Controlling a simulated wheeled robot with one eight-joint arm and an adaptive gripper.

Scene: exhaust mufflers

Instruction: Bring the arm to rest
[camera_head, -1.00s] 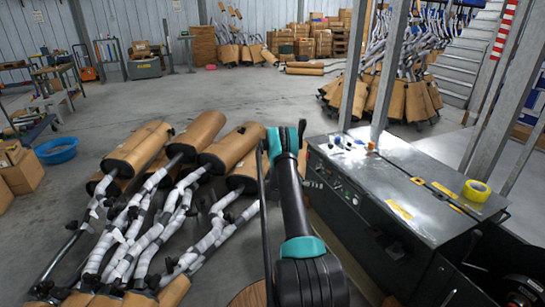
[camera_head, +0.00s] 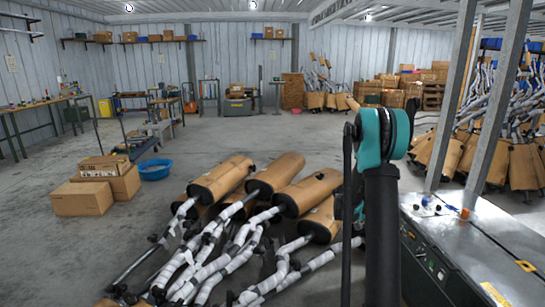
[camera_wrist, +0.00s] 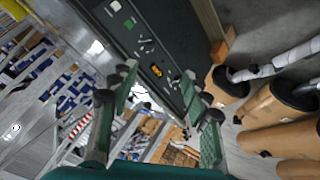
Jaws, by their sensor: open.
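My arm (camera_head: 382,215) rises upright in the right half of the head view, with a teal joint at its top. My gripper (camera_wrist: 158,82) shows in the wrist view with its two green-padded fingers spread apart and nothing between them. Beyond the fingers is the dark machine (camera_wrist: 152,40), tilted in that view. I cannot make out the gripper's fingers in the head view.
Wrapped mufflers (camera_head: 275,190) lie on the floor left of my arm. The machine (camera_head: 470,240) stands close on the right, beside grey posts (camera_head: 500,95). Cardboard boxes (camera_head: 85,195) and a blue tub (camera_head: 155,170) are at left. The floor behind the mufflers is clear.

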